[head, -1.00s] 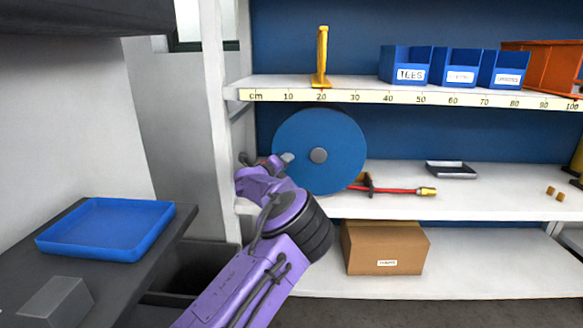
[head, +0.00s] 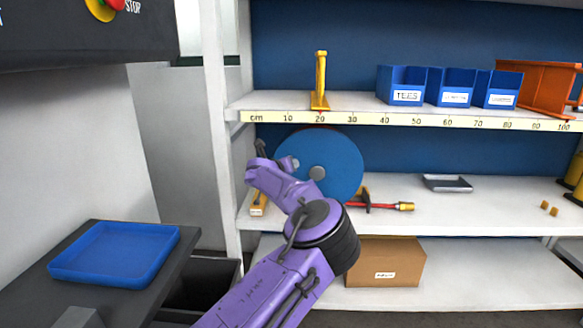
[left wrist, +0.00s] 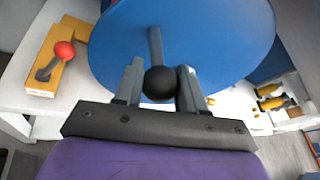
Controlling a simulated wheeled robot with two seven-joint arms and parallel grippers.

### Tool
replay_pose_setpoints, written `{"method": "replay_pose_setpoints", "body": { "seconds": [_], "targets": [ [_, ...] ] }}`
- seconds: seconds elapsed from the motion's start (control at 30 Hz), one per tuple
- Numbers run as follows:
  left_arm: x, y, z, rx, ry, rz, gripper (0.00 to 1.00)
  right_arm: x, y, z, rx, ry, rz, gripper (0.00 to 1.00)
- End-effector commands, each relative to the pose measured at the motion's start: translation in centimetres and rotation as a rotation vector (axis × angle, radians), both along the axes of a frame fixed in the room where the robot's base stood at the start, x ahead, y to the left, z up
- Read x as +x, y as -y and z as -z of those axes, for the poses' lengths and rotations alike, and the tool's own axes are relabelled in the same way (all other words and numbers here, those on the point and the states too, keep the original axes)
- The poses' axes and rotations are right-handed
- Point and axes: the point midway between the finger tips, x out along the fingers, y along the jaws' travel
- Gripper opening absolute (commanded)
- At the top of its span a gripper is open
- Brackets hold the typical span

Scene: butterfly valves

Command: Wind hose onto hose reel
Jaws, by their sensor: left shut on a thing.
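The hose reel (head: 345,165) is a large upright blue disc with a grey hub, on the middle shelf. It also fills the top of the left wrist view (left wrist: 210,45). The red hose (head: 385,206) lies on the shelf right of the reel, ending in a yellow nozzle (head: 406,206). My left gripper (head: 292,163) is in front of the disc, left of the hub. In the left wrist view, its fingers are shut on a black ball knob (left wrist: 160,82) in front of the disc. A grey rod shows behind the knob. My right gripper is out of view.
A yellow block (head: 257,204) stands left of the reel; the left wrist view shows its red-knobbed lever (left wrist: 65,50). A grey tray (head: 447,183) lies right of the hose. A cardboard box (head: 385,263) sits below. A blue tray (head: 110,285) is on the left bench.

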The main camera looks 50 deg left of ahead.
Motion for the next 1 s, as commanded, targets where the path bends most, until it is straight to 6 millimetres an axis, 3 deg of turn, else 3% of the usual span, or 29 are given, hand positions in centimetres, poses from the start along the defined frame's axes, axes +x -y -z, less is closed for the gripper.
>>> {"method": "replay_pose_setpoints", "body": {
  "seconds": [0.33, 0.37, 0.4, 0.43, 0.77, 1.0],
  "targets": [
    [0.0, 0.0, 0.0, 0.000, -0.001, 0.002, 0.00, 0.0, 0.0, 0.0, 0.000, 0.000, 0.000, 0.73],
    [0.0, 0.0, 0.0, 0.000, -0.001, 0.002, 0.46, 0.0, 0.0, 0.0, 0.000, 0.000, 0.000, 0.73],
    [0.0, 0.0, 0.0, 0.000, -0.001, 0.002, 0.59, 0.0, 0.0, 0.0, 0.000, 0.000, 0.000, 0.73],
    [0.0, 0.0, 0.0, 0.000, -0.001, 0.002, 0.64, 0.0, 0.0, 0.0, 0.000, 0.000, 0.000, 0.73],
    [-0.4, 0.2, -0.1, 0.001, 0.000, 0.000, 0.64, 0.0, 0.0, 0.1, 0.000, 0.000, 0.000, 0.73],
    [-4.8, 2.4, -1.5, 0.000, 0.002, 0.000, 0.64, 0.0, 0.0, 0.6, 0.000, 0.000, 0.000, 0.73]
  ]
}}
